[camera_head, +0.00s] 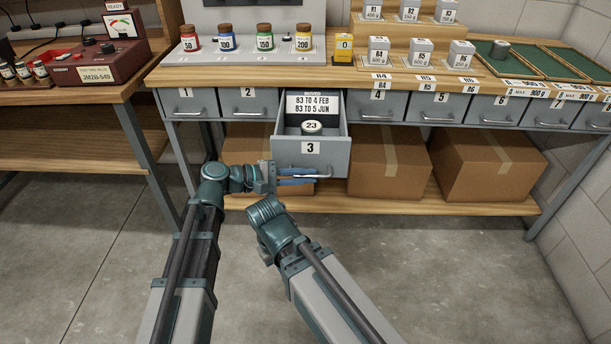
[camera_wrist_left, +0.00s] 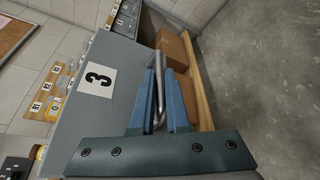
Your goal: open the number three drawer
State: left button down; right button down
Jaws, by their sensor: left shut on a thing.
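The number three drawer (camera_head: 311,156) is pulled out from the bench. Its grey front carries a white label "3" and a metal handle (camera_head: 304,179). Inside lie a printed sign (camera_head: 313,104) and a small round item marked 23 (camera_head: 312,126). My left gripper (camera_head: 297,176) is at the handle. In the left wrist view its blue fingers (camera_wrist_left: 161,100) are shut around the handle bar (camera_wrist_left: 160,90), below the "3" label on the drawer front (camera_wrist_left: 85,95). My right arm (camera_head: 275,225) is in front of the drawer, lower down; its fingers do not show clearly.
Shut drawers 1 (camera_head: 187,103) and 2 (camera_head: 247,104) are to the left, and drawer 4 (camera_head: 379,104) and others to the right. Cardboard boxes (camera_head: 389,165) stand on the lower shelf (camera_head: 410,204). Jars and weights stand on the bench top. The floor (camera_head: 470,270) in front is clear.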

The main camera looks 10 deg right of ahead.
pick_arm(q)
jog(key=shift+s+a, duration=0.1)
jog(key=shift+s, duration=0.05)
jog(key=c, duration=0.9)
grip_release()
jog(key=w+p+v, duration=0.1)
jog(key=p+v, duration=0.2)
jog(key=v, duration=1)
jog(key=shift+s+a, duration=0.4)
jog(key=shift+s, duration=0.1)
